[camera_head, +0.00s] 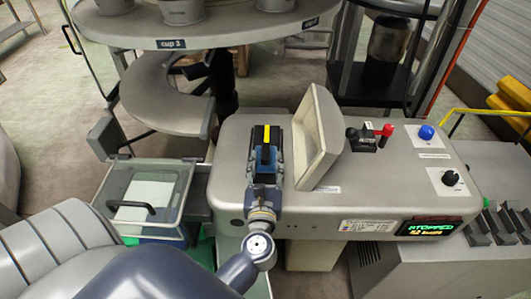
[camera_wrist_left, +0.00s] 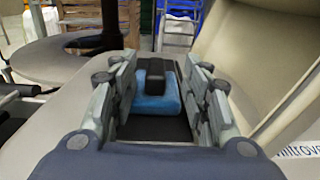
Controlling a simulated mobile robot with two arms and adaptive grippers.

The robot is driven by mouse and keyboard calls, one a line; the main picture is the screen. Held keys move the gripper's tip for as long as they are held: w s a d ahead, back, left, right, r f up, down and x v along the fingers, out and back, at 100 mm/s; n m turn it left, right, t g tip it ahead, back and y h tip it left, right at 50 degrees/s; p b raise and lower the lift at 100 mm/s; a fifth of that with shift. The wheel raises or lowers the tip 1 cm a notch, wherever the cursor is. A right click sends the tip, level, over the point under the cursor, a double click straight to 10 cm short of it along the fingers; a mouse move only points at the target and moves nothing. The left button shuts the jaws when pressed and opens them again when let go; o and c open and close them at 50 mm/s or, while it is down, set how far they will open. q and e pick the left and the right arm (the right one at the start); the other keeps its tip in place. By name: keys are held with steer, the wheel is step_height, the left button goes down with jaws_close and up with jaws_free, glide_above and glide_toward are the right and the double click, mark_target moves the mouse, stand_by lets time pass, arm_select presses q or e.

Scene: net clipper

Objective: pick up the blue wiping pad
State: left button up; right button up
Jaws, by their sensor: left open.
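The blue wiping pad (camera_wrist_left: 157,103) has a black handle (camera_wrist_left: 155,72) on top. In the left wrist view it lies ahead of my palm, between the two spread fingers. In the head view the blue pad (camera_head: 265,163) shows on the grey machine top, partly hidden by my left gripper (camera_head: 264,153). My left gripper is open, with one finger on each side of the pad; it does not look clamped. My right gripper is in neither view.
A tilted beige panel (camera_head: 317,140) stands close to the right of the gripper. A red-and-black lever (camera_head: 378,134), a blue knob (camera_head: 426,132) and a lit display (camera_head: 431,228) lie farther right. A clear-lidded box (camera_head: 146,190) is at left; a round platform (camera_head: 200,36) with cups is behind.

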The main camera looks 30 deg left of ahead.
mark_target(265, 150)
arm_select(q)
steer(key=shift+w+a, duration=0.2)
steer(key=shift+w, duration=0.1)
steer(key=p+x, duration=0.2)
steer(key=x, duration=0.2)
steer(key=shift+a+f, duration=0.1)
steer(key=shift+a, duration=0.15)
steer(key=shift+w+a+f, duration=0.1)
steer(key=shift+w+a, duration=0.05)
steer(key=shift+w, duration=0.2)
steer(key=shift+f, duration=0.1)
steer(key=shift+c, duration=0.5)
steer(key=c, duration=0.9)
jaws_close()
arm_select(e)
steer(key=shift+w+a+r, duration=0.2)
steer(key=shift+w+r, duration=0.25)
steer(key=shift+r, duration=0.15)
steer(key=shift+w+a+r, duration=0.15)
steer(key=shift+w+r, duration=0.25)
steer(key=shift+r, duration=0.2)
